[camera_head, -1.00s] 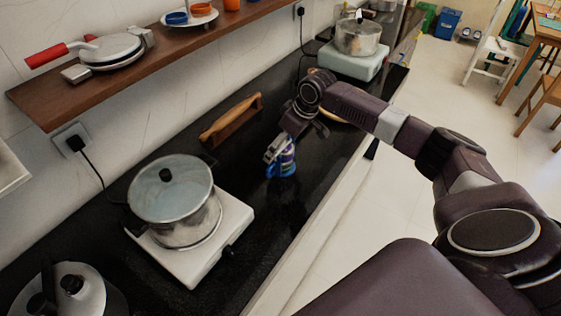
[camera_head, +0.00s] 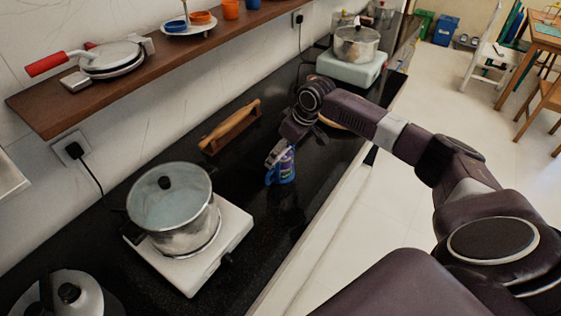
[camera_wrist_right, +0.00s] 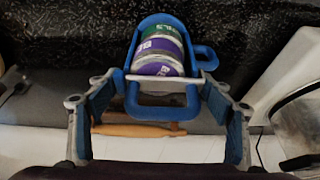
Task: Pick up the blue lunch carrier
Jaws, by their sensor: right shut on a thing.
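The blue lunch carrier (camera_head: 284,170) is upright at the black counter, right of the wooden bar. I cannot tell whether its base touches the counter. My right gripper (camera_head: 277,152) is on its upper part and hides some of it. In the right wrist view the carrier (camera_wrist_right: 158,46) shows its blue frame and handle, with green and purple labelled tins inside. The two fingers of my right gripper (camera_wrist_right: 163,85) are on either side of the blue frame, shut on it. My left gripper is in neither view.
A steel pot (camera_head: 172,203) on a white hotplate (camera_head: 203,262) stands left of the carrier. A wooden bar (camera_head: 230,127) lies behind it. A kettle (camera_head: 70,300) is at bottom left. Another pot (camera_head: 357,44) is farther back. A wooden shelf (camera_head: 120,85) overhangs the counter.

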